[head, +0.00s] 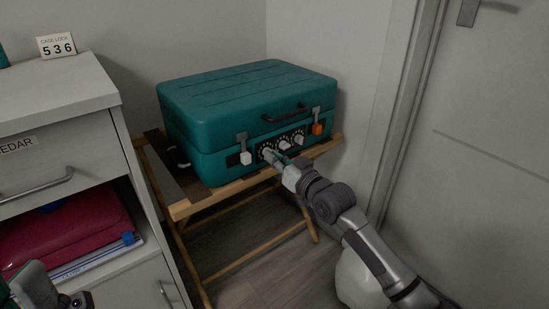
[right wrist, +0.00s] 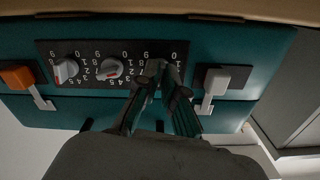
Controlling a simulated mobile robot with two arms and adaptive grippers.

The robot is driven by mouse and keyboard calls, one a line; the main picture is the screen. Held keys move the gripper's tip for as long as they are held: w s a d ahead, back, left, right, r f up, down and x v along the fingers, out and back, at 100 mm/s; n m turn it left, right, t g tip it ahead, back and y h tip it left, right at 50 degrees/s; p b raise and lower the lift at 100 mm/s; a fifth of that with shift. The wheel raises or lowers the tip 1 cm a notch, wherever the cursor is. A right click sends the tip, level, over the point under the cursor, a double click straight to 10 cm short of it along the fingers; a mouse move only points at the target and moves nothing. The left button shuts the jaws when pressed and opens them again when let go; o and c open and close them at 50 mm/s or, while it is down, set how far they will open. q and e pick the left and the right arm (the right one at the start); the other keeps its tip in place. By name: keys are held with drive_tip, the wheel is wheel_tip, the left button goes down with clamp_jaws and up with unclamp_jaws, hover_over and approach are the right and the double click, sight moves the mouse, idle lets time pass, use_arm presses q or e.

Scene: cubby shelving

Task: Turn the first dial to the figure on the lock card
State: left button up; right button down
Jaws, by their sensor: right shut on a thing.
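The lock card (head: 57,45) stands on the cabinet top at the upper left and reads CASE LOCK 536. The teal case (head: 215,100) lies closed on a wooden rack, with a dark panel of three dials on its front. My right gripper (head: 277,158) is shut on the first dial (right wrist: 156,66), the leftmost in the head view. Its fingers hide most of that dial, so its setting cannot be read. The middle dial (right wrist: 110,69) and third dial (right wrist: 66,71) are free, with red pointer marks.
A white latch (head: 246,157) and an orange latch (head: 317,128) flank the dials. The wooden rack (head: 181,210) stands between the drawer cabinet (head: 60,90) and a door (head: 490,130). Red and blue folders lie in the cabinet's open shelf.

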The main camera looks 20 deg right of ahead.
drive_tip(key=c, duration=1.3)
unclamp_jaws()
drive_tip(key=shift+s, duration=0.1)
drive_tip(key=v, duration=1.1)
drive_tip(key=shift+s+d, duration=0.15)
drive_tip(key=shift+s, duration=0.25)
